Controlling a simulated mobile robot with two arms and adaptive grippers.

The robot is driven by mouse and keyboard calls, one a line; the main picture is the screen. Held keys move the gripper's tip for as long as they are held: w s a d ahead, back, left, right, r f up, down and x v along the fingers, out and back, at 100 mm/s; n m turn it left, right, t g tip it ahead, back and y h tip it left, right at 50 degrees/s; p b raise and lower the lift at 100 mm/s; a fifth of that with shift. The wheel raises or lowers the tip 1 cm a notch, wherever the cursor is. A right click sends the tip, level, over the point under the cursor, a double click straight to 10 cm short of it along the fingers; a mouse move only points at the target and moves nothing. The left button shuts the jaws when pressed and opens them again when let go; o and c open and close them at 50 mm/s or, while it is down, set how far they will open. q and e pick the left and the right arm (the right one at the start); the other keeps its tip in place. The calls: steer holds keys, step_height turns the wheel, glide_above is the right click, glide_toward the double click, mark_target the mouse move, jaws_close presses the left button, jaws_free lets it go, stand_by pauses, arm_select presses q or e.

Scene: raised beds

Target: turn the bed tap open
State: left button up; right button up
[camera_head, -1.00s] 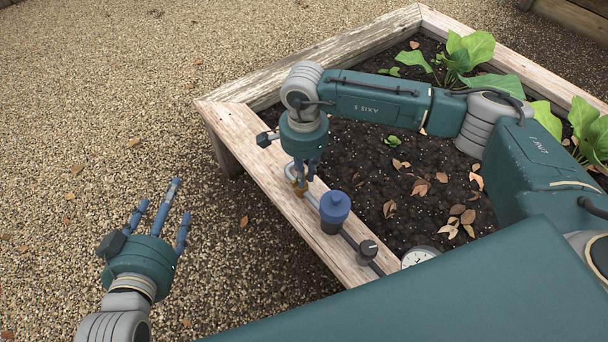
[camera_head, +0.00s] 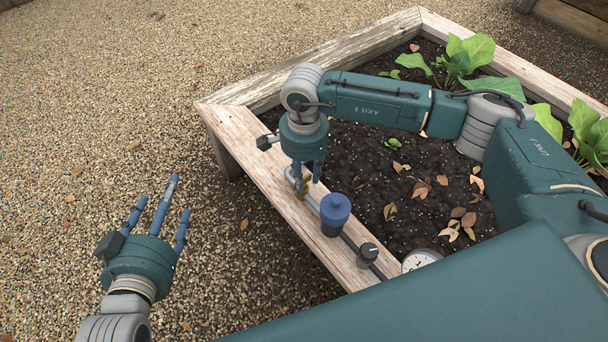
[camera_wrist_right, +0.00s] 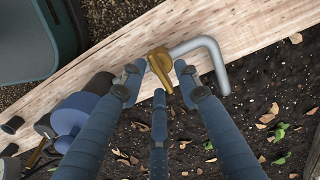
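The bed tap's brass lever (camera_wrist_right: 161,70) sits beside a bent grey pipe (camera_wrist_right: 214,66) on the wooden rim of the raised bed. In the head view the brass part (camera_head: 303,186) shows only partly behind my right fingers. My right gripper (camera_head: 309,183) points down over it from above. In the wrist view, the right gripper's fingers (camera_wrist_right: 160,72) stand apart on both sides of the lever, with a third finger below it. I see no firm grip. My left gripper (camera_head: 163,205) is open and empty over the gravel.
A blue-capped fitting (camera_head: 335,210), a dark knob (camera_head: 367,252) and a round white gauge (camera_head: 420,260) line the same rim (camera_head: 262,172). Soil (camera_head: 365,180) with dry leaves and green plants (camera_head: 466,55) fills the bed.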

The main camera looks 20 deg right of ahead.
mark_target(304, 179)
step_height(304, 179, up, 12)
stand_by(0.5)
stand_by(0.4)
